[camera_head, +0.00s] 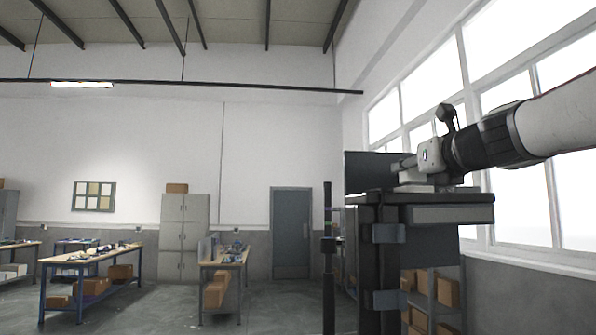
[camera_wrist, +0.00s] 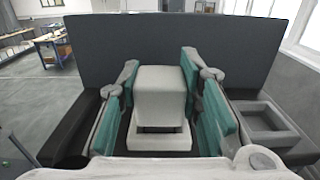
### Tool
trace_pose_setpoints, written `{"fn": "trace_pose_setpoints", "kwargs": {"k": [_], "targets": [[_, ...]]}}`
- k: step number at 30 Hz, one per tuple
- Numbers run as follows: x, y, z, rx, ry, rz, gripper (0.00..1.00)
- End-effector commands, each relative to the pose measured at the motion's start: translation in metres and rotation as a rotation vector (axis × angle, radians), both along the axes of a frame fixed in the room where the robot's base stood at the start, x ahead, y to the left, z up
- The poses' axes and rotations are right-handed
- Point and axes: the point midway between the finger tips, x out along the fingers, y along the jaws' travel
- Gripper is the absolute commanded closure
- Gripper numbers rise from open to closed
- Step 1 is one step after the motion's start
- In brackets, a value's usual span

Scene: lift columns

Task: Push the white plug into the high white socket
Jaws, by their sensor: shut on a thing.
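The white plug (camera_wrist: 160,92) is a pale block between the two teal-padded fingers of my gripper (camera_wrist: 161,108) in the wrist view. My gripper is shut on it. Just below the plug, the white socket (camera_wrist: 160,143) shows as a square frame with a dark strip of opening along its near side. The plug is lined up over it; how far it sits in, if at all, I cannot tell. In the head view my gripper (camera_head: 405,163) points left, low over the top of the dark column, with the white socket (camera_head: 415,187) just beneath it.
A grey square socket (camera_wrist: 268,124) with an empty recess is to the right of my gripper. A dark upright panel (camera_wrist: 165,45) stands behind the sockets. The dark lift column (camera_head: 368,262) bears them. Workbenches (camera_head: 92,258) and a shelf with boxes are farther off.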

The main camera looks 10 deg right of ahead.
Motion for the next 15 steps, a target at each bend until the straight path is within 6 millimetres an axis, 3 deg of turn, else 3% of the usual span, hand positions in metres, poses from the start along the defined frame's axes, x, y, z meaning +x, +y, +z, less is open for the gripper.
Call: {"fn": "trace_pose_setpoints", "kwargs": {"k": [9,10,13,15], "targets": [[-0.0001,0.0001,-0.0016,0.0,0.0,0.0,0.96],[-0.0002,0.0001,-0.0014,0.0,-0.001,0.0,0.66],[-0.0002,0.0001,-0.0014,0.0,-0.001,0.0,0.44],[-0.0001,0.0001,-0.0016,0.0,0.0,0.0,0.44]]}}
